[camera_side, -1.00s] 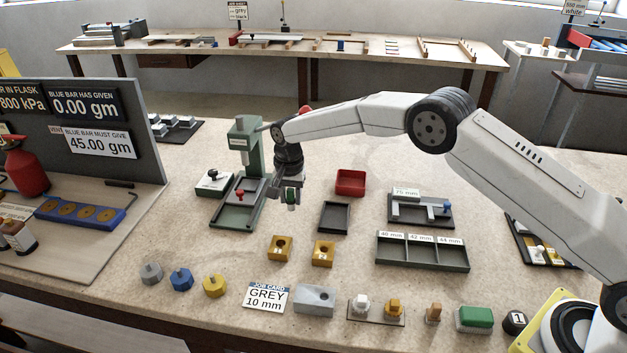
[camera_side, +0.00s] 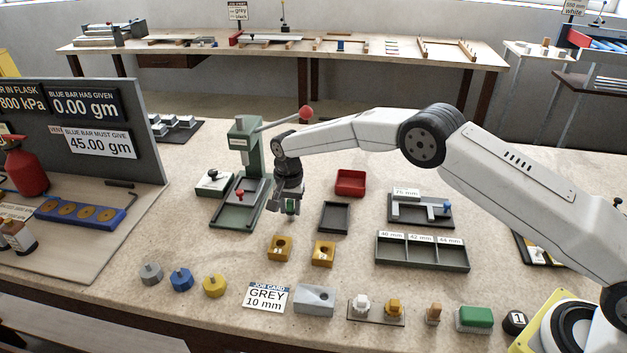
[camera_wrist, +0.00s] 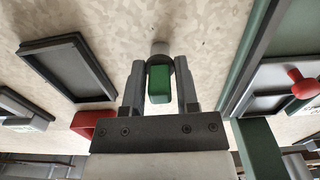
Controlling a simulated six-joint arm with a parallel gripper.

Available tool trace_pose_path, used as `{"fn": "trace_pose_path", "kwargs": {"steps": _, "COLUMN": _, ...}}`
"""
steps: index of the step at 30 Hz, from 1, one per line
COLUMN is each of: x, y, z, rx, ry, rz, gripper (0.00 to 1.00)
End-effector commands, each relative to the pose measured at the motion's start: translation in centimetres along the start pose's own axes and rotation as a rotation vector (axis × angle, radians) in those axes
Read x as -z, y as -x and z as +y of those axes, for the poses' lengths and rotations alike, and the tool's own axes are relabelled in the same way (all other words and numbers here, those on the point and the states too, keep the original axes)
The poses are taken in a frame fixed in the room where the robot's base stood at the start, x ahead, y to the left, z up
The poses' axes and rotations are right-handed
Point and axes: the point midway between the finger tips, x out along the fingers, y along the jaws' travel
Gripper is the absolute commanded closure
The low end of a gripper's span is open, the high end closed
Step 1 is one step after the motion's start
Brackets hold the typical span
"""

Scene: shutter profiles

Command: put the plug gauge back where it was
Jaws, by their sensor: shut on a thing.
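My gripper (camera_side: 288,210) is shut on the plug gauge, whose green handle (camera_wrist: 160,84) shows between the two fingers in the wrist view. A grey round end (camera_wrist: 160,48) shows beyond the handle. In the side view the gauge is mostly hidden by the fingers, with a bit of green (camera_side: 291,208) showing. The gripper points down over the bench, right of the green press and left of the dark empty tray (camera_side: 335,217). A grey block with a round hole (camera_side: 315,300) stands at the front; I cannot tell whether it is the gauge's place.
The green press (camera_side: 245,150) with its red-knobbed lever stands close on the left. Two yellow bored blocks (camera_side: 280,249) lie in front of the gripper. A red tray (camera_side: 350,183) lies behind right, and a three-compartment tray (camera_side: 423,265) further right. Small knobbed pieces line the front.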

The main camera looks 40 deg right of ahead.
Motion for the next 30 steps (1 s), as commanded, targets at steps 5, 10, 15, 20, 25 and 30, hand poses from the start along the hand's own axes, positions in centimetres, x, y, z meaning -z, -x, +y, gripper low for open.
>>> {"fn": "trace_pose_path", "kwargs": {"steps": 5, "x": 0.0, "y": -0.2, "z": 0.0, "rx": 0.000, "ry": 0.000, "rz": 0.000, "gripper": 0.30}}
{"fn": "trace_pose_path", "kwargs": {"steps": 10, "x": 0.0, "y": -0.2, "z": 0.0, "rx": 0.000, "ry": 0.000, "rz": 0.000, "gripper": 0.26}}
{"fn": "trace_pose_path", "kwargs": {"steps": 15, "x": 0.0, "y": -0.1, "z": 0.0, "rx": 0.000, "ry": 0.000, "rz": 0.000, "gripper": 0.26}}
{"fn": "trace_pose_path", "kwargs": {"steps": 20, "x": 0.0, "y": 0.4, "z": 0.0, "rx": 0.001, "ry": 0.000, "rz": 0.000, "gripper": 0.26}}
{"fn": "trace_pose_path", "kwargs": {"steps": 25, "x": 0.0, "y": 1.9, "z": -0.1, "rx": 0.002, "ry": 0.000, "rz": 0.001, "gripper": 0.26}}
{"fn": "trace_pose_path", "kwargs": {"steps": 30, "x": 0.0, "y": 4.2, "z": -0.1, "rx": 0.002, "ry": 0.000, "rz": 0.002, "gripper": 0.26}}
